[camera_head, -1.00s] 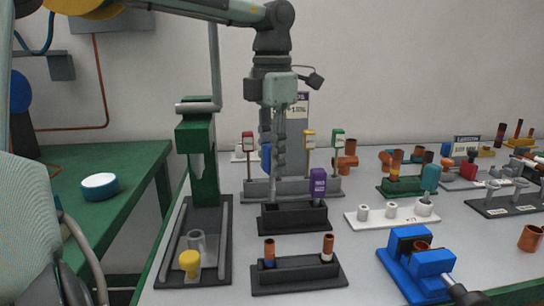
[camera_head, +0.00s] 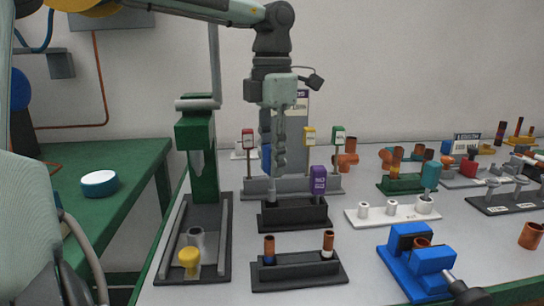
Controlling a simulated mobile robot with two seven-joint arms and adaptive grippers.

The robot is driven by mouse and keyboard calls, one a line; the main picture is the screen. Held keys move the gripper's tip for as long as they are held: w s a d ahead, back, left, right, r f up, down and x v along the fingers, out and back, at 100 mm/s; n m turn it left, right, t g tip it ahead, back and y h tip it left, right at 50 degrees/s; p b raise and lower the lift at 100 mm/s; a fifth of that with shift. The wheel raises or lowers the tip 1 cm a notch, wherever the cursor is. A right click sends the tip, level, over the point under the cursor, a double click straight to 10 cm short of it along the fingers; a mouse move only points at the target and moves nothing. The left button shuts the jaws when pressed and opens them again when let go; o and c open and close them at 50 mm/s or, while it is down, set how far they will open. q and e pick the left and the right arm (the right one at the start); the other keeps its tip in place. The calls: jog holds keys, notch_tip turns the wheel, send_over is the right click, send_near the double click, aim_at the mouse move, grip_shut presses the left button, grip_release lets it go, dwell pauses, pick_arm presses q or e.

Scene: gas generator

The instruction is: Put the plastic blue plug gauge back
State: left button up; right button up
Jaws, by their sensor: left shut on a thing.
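My left gripper (camera_head: 272,165) points down over the left part of a black block (camera_head: 296,217). It is shut on the blue plug gauge (camera_head: 266,157), whose blue part shows only as a strip beside the fingers; the fingers hide the rest. A grey pin (camera_head: 271,190) shows below the fingertips, reaching down to the left side of the block's top. I cannot tell whether it is seated in a hole. A purple gauge (camera_head: 318,180) stands upright at the block's right end. My right gripper is not in view.
Behind the block, a grey rack (camera_head: 325,186) carries red, yellow and green tagged gauges. A green press (camera_head: 203,160) stands to the left, and a black holder (camera_head: 298,272) with two copper pieces stands in front. A white holder (camera_head: 393,214) and a blue vise (camera_head: 420,265) are to the right.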

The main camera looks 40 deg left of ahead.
aim_at(272, 189)
pick_arm(q)
jog(key=shift+f+b, duration=1.65)
jog(key=shift+f, duration=0.8)
jog(key=o, duration=1.1)
jog(key=shift+r, duration=0.1)
jog(key=shift+c, duration=0.2)
notch_tip(272, 189, up, 12)
